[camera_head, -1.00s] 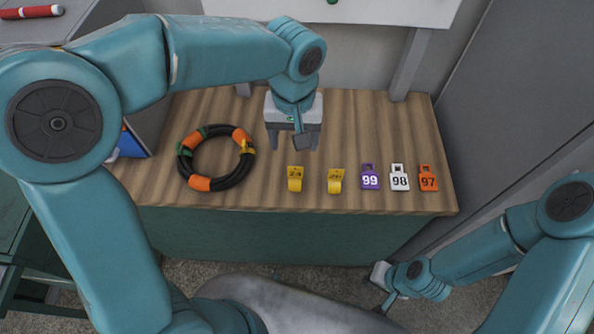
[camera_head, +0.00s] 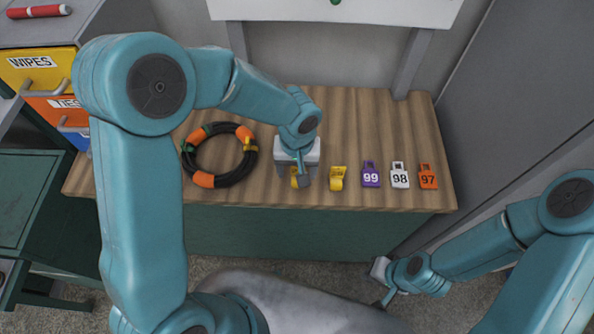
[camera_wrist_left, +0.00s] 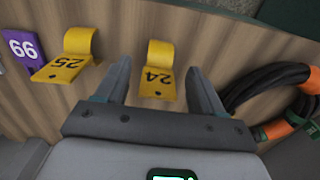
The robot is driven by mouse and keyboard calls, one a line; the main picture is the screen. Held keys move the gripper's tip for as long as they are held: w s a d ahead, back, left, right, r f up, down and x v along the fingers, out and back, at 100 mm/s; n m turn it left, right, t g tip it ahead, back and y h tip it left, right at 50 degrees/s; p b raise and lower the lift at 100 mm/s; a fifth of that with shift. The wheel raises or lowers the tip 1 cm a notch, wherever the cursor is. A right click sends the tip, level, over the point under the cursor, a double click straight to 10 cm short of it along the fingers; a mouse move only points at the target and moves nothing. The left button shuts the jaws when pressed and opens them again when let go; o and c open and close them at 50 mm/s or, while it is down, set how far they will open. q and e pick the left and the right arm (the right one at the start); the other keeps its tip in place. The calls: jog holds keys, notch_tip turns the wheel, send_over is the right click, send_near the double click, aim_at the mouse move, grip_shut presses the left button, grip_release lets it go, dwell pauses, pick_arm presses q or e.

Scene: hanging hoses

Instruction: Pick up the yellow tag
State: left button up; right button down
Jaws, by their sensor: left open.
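Two yellow tags lie on the wooden table. The left one, the yellow tag 24 (camera_wrist_left: 157,83), lies between the open fingers of my left gripper (camera_wrist_left: 159,70) in the left wrist view. In the head view that tag (camera_head: 294,179) is mostly hidden behind my left gripper (camera_head: 296,178), which is over it. No grip on it shows. The second one, the yellow tag 25 (camera_head: 337,179), lies to its right, clear of the gripper; it also shows in the left wrist view (camera_wrist_left: 68,60). My right gripper (camera_head: 384,288) hangs low in front of the table; its jaws are too unclear to judge.
A coiled black hose with orange bands (camera_head: 205,180) lies left of the tags. Purple tag 99 (camera_head: 371,176), white tag 98 (camera_head: 400,178) and orange tag 97 (camera_head: 428,178) lie to the right. Drawers (camera_head: 32,62) stand at the left. The back right of the table is clear.

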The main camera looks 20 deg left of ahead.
pick_arm(q)
jog(key=shift+w+d+f, duration=0.1)
jog(key=shift+w, duration=0.15)
jog(key=c, duration=1.1)
jog(key=shift+s, duration=0.15)
jog(key=shift+r, duration=0.35)
notch_tip(320, 180, up, 20)
jog(key=shift+f+b, duration=0.25)
jog(key=shift+b, duration=0.15)
